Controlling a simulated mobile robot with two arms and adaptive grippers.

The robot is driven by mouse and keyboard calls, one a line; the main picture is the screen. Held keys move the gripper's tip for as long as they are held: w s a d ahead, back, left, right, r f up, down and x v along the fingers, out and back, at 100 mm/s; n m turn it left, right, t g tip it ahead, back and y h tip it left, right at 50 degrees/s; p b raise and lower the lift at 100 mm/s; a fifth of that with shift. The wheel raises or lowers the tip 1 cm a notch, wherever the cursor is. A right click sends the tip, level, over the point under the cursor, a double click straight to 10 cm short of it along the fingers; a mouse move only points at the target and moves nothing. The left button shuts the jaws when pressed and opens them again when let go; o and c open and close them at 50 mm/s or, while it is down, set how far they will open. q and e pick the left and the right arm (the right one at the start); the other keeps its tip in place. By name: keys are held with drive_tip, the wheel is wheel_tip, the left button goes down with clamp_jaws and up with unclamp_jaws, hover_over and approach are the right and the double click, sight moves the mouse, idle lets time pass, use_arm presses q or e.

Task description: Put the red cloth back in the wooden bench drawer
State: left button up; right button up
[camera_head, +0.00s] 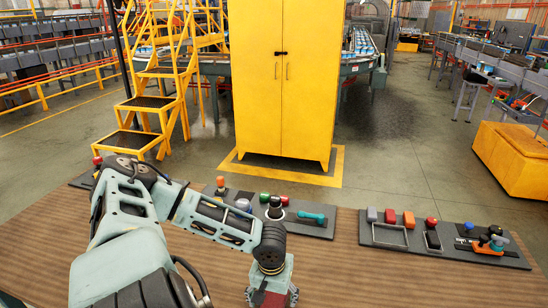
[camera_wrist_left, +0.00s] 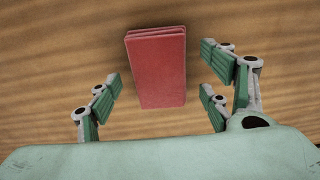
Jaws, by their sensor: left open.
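The red cloth (camera_wrist_left: 157,62), a folded block, lies on the brown wood-grained bench top (camera_wrist_left: 60,60) in the left wrist view. My left gripper (camera_wrist_left: 161,84) is open above it. Its green-padded fingers are on both sides of the cloth, with gaps showing. In the head view the left gripper (camera_head: 272,296) is at the bottom of the picture over the wooden bench (camera_head: 390,280). A bit of red shows there, mostly hidden by the gripper. No drawer is visible. My right gripper is out of view.
Dark tool boards with knobs and handles (camera_head: 318,229) stand along the bench's far edge. Another board (camera_head: 440,252) is at the right. A yellow cabinet (camera_head: 285,90) and yellow steps (camera_head: 140,105) stand beyond.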

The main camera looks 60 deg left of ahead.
use_arm(q)
drive_tip(key=shift+f, duration=0.55)
drive_tip(key=c, duration=1.3)
drive_tip(key=shift+r, duration=0.1)
drive_tip(key=shift+a+r, duration=0.1)
drive_tip(key=shift+r, duration=0.5)
wheel_tip(320, 180, up, 2)
drive_tip(key=shift+w+r+b, duration=0.1)
drive_tip(key=shift+r+b, duration=0.15)
drive_tip(key=shift+b, duration=0.2)
drive_tip(key=w+d+r+b, duration=0.2)
drive_tip(key=w+d+r, duration=0.2)
drive_tip(key=d+r, duration=0.3)
drive_tip(key=d, duration=0.4)
